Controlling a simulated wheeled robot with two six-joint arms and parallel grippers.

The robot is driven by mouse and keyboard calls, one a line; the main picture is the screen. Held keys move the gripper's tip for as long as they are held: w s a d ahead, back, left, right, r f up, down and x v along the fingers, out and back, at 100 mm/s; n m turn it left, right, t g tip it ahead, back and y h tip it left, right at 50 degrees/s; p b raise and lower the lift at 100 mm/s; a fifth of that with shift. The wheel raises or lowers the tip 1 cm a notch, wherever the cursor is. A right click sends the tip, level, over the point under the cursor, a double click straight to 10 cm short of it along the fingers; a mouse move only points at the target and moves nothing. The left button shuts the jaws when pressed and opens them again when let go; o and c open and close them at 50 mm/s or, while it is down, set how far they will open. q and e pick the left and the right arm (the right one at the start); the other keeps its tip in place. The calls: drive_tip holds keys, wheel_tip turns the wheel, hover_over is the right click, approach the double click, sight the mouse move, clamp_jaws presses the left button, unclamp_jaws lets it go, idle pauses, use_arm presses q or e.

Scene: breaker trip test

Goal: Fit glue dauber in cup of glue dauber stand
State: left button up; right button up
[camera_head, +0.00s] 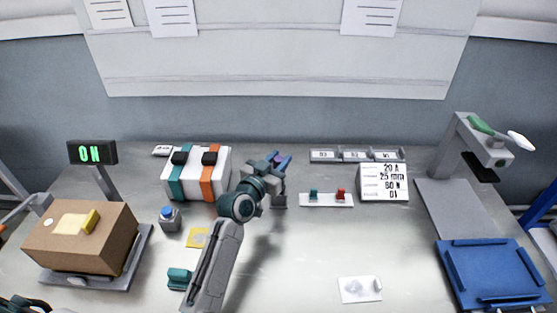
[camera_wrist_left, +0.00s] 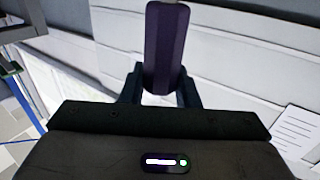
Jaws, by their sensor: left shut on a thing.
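My left gripper (camera_head: 280,162) is raised over the back middle of the table, in front of the rear wall. It is shut on a dark purple, faceted handle (camera_head: 279,158), which I take to be the glue dauber. My right gripper is not in view.
Left of my arm are a white case with teal and orange straps (camera_head: 196,190), a blue-capped bottle (camera_head: 170,219) and a cardboard box (camera_head: 80,240). To the right are a switch strip (camera_head: 326,200), a label card (camera_head: 384,182), a press (camera_head: 470,150) and a blue tray (camera_head: 495,274).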

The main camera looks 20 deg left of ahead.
use_arm(q)
drive_tip(key=shift+f+b, duration=0.6)
drive_tip(key=shift+f, duration=0.1)
drive_tip(key=shift+f+b, duration=0.3)
drive_tip(key=shift+f+b, duration=0.8)
drive_tip(key=shift+f, duration=0.05)
drive_tip(key=shift+s+f, duration=0.1)
drive_tip(key=shift+f, duration=0.05)
